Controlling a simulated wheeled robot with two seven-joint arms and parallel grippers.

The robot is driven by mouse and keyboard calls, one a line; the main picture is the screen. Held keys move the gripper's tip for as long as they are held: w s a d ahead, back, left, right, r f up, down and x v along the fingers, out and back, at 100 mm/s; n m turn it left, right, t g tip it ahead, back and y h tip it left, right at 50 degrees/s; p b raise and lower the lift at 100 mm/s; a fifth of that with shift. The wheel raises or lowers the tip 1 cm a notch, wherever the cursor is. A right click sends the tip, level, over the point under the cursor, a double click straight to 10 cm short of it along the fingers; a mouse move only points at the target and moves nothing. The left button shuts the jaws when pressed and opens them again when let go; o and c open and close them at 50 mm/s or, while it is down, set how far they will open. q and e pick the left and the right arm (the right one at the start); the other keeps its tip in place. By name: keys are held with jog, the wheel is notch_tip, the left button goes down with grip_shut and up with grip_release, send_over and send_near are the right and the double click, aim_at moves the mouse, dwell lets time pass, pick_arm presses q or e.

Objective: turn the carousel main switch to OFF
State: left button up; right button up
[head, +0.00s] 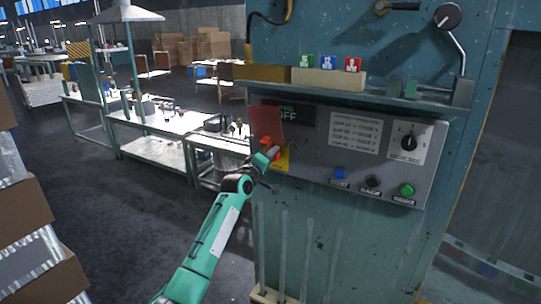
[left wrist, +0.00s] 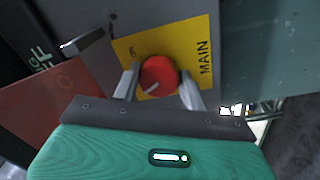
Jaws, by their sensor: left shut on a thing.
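The main switch is a red knob (left wrist: 158,74) on a yellow plate (left wrist: 201,48) marked MAIN. In the head view the knob (head: 266,142) shows at the lower left of the grey control panel, partly behind my gripper. My left gripper (left wrist: 160,88) is shut on the knob, one finger on each side. In the head view the left gripper (head: 270,151) reaches it from below. A pale mark shows on the knob's face. A red flap (head: 267,122) stands beside the knob, and it also shows in the left wrist view (left wrist: 45,102). My right gripper is out of view.
A dark display (head: 290,114) reads OFF, its left part hidden. Blue, black and green (head: 407,190) buttons and a black dial (head: 409,143) sit to the right. A shelf (head: 370,97) with small coloured blocks juts out above. Cartons (head: 35,210) stand at the left.

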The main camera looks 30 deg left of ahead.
pick_arm(q)
jog(key=shift+n+p, duration=0.75)
jog(key=shift+n, duration=0.95)
jog(key=o, duration=1)
jog(key=s+b, duration=0.4)
jog(key=s, duration=0.9)
jog(key=shift+s+f, duration=0.4)
jog(key=shift+f, duration=0.05)
